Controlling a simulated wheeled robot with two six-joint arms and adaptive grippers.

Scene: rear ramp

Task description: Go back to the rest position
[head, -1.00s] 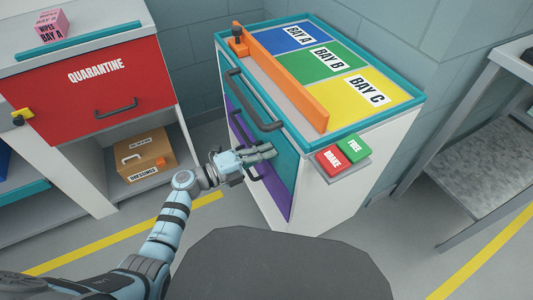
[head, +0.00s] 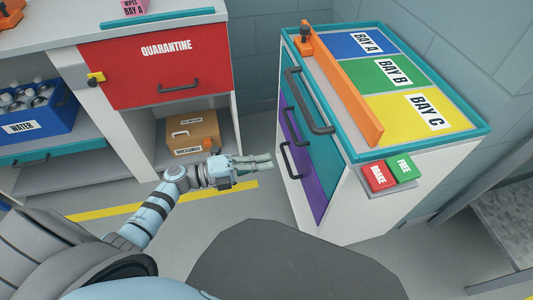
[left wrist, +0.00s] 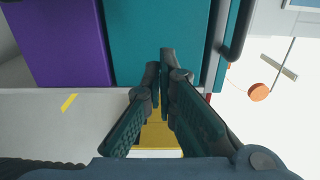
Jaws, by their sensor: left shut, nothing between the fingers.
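My left gripper (head: 268,161) is shut and empty in the head view. Its fingers point right toward the front of the bay cart, with a narrow stretch of floor showing between. In the left wrist view my left gripper (left wrist: 160,62) shows its two fingers together at the tips. The cart's teal drawer front (head: 322,160) and purple drawer front (head: 296,175) look shut, each with a dark handle. The teal front (left wrist: 135,30) and purple front (left wrist: 58,45) fill the upper left wrist view. My right gripper is out of view.
The cart top has blue, green and yellow bays (head: 424,112) behind an orange bar (head: 345,95). Red and green buttons (head: 380,176) sit at its side. Left stand a red quarantine drawer (head: 150,75), a cardboard box (head: 192,130) and a blue water crate (head: 40,118).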

